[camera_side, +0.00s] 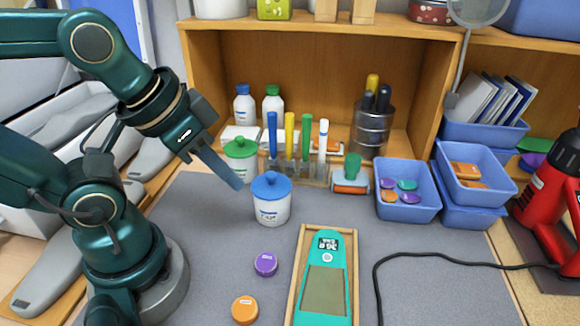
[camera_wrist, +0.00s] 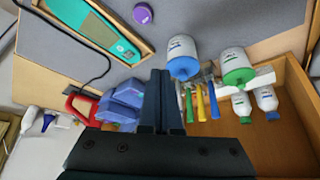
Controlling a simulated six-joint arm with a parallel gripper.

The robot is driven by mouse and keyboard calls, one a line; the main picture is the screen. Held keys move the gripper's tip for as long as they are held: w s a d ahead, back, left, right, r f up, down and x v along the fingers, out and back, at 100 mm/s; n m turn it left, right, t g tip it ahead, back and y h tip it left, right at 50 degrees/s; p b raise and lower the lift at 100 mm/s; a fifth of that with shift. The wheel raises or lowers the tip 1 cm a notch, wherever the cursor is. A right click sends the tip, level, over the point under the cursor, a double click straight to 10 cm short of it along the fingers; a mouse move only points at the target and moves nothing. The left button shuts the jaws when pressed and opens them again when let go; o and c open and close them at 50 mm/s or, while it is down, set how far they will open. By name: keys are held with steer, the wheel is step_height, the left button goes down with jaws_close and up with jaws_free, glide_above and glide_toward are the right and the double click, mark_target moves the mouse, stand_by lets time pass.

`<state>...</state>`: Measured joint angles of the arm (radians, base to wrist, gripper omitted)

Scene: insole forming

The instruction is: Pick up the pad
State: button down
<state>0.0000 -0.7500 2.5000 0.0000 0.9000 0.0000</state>
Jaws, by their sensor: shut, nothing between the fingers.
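A round purple pad (camera_side: 265,264) lies on the grey mat, left of the wooden tray (camera_side: 299,282). It also shows at the top of the wrist view (camera_wrist: 143,13). A similar orange pad (camera_side: 245,309) lies nearer the front edge and is not in the wrist view. A teal insole (camera_side: 323,255) with a grey-brown rectangular patch lies in the tray; it also shows in the wrist view (camera_wrist: 105,32). My gripper (camera_side: 238,183) is shut and empty, up by the green-lidded and blue-lidded jars, behind and above the pads. Its fingers (camera_wrist: 163,78) are together in the wrist view.
The blue-lidded jar (camera_side: 270,203) and green-lidded jar (camera_side: 240,160) stand close to my gripper. Upright coloured tools (camera_side: 290,140) and a roller (camera_side: 350,178) are behind. Blue bins (camera_side: 408,212) stand right. A black cable (camera_side: 440,257) crosses the mat. The mat around the pads is clear.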

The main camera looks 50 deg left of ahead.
steer(key=shift+c, duration=1.3)
jaws_free()
steer(key=n+g, duration=0.2)
steer(key=g, duration=0.3)
glide_above(266, 262)
steer(key=f, duration=0.9)
steer(key=shift+w+a+f, duration=0.1)
steer(key=shift+w+f, duration=0.15)
steer(key=shift+f, duration=0.05)
steer(key=shift+s+f+g, duration=0.3)
steer(key=shift+f, duration=2.6)
